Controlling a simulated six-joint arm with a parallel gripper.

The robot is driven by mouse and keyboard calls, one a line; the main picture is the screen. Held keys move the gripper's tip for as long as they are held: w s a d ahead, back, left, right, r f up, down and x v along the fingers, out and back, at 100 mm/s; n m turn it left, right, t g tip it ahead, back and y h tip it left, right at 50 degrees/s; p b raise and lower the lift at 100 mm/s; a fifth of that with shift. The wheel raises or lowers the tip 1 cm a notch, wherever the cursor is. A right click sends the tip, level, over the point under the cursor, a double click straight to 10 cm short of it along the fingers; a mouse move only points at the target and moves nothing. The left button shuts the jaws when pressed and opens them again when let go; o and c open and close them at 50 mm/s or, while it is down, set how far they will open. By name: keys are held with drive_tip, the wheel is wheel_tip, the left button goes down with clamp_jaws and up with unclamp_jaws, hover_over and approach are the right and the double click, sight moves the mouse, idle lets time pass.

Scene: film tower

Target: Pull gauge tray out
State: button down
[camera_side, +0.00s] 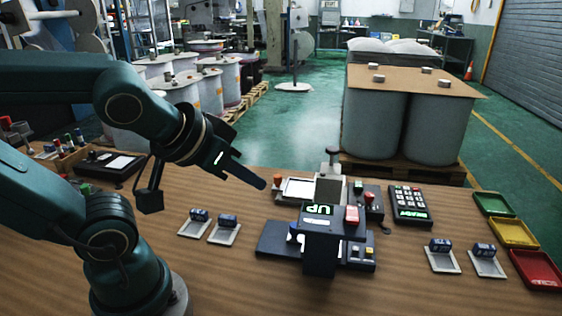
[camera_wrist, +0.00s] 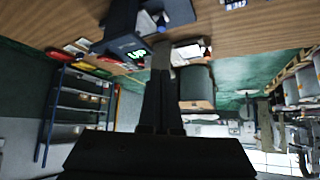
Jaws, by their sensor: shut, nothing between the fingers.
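I cannot tell which part is the gauge tray. My gripper (camera_side: 262,184) is shut and empty, in the air to the upper left of the station, apart from it. In the wrist view the shut fingers (camera_wrist: 161,60) point up the picture, and the station with its green display (camera_wrist: 137,53) lies to their left.
Small pads with dark blocks lie left (camera_side: 223,234) and right (camera_side: 441,260) of the station. A keypad (camera_side: 408,206) stands behind right. Green, yellow and red trays (camera_side: 515,233) line the right edge. Bare bench lies in front, left of the station.

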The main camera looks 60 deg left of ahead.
drive_tip(key=w+a+r+m+t, duration=0.25)
drive_tip(key=w+r+t, duration=0.25)
drive_tip(key=w, duration=0.4)
drive_tip(key=s+a+f+m+g+h, duration=0.1)
drive_tip(key=s+f+m+g+h, duration=0.15)
drive_tip(key=f, duration=0.35)
drive_tip(key=s+a+f+m+g+h, duration=0.1)
drive_tip(key=f+g+h, duration=0.1)
drive_tip(key=f+g, duration=0.3)
drive_tip(key=shift+t, duration=0.65)
drive_tip(key=shift+s+x, duration=0.25)
drive_tip(key=shift+x, duration=5)
drive_tip(key=shift+d+f, duration=0.15)
drive_tip(key=s+a, duration=0.5)
drive_tip(key=shift+a, duration=0.1)
drive_tip(key=shift+s+a, duration=0.35)
drive_tip(key=shift+s, duration=0.2)
